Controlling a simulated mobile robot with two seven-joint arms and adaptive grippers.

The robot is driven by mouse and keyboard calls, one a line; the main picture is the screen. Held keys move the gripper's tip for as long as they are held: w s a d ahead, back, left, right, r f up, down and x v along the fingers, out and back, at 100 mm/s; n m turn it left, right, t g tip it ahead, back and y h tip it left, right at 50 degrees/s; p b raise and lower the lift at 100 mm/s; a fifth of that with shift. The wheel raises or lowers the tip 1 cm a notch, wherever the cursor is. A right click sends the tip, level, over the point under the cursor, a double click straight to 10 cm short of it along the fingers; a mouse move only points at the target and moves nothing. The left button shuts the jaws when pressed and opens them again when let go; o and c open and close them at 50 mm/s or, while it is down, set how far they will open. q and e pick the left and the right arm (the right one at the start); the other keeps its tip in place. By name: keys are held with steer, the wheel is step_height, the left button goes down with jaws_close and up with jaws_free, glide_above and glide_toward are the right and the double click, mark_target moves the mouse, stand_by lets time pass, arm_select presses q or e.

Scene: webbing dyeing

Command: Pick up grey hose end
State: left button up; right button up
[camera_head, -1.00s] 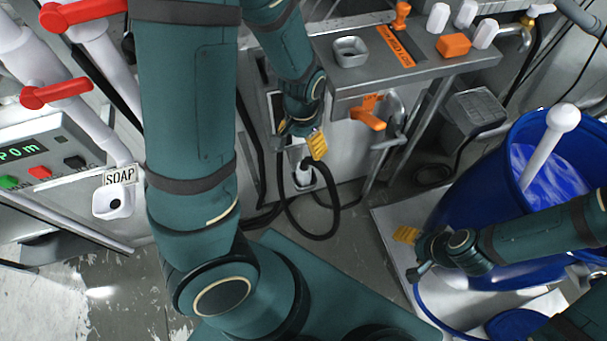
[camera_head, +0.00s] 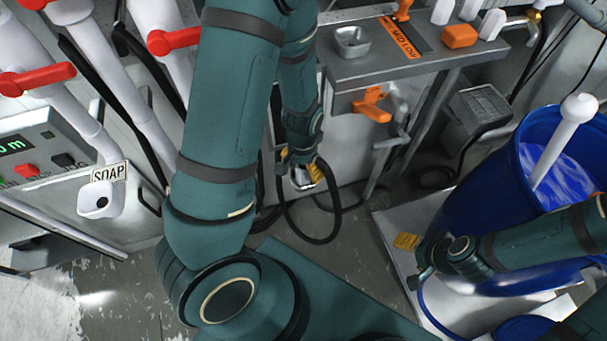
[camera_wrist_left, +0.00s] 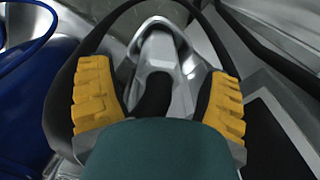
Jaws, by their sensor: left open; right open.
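The grey hose end (camera_wrist_left: 157,52) shows in the left wrist view between my yellow-padded fingers, with a dark hose curving around it. In the head view a small pale part of it (camera_head: 302,180) shows at the fingers, low on the front of the metal machine. My left gripper (camera_head: 300,170) is open around it; the fingers (camera_wrist_left: 158,98) stand apart on either side in the wrist view. Contact cannot be told, as my own wrist hides the near part. My right gripper (camera_head: 415,260) is open and empty beside the blue barrel.
A black hose loop (camera_head: 322,241) hangs below my left gripper. An orange handle (camera_head: 372,105) and a metal pipe are to its right. The blue barrel (camera_head: 470,200) stands on a pale platform (camera_head: 400,222). The SOAP dispenser (camera_head: 98,200) and red-handled valves are at left.

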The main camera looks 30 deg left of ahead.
arm_select(q)
steer(key=shift+f, duration=0.85)
arm_select(e)
steer(key=shift+w+f, duration=0.1)
steer(key=shift+f, duration=0.2)
arm_select(q)
steer(key=shift+r, duration=0.1)
jaws_close()
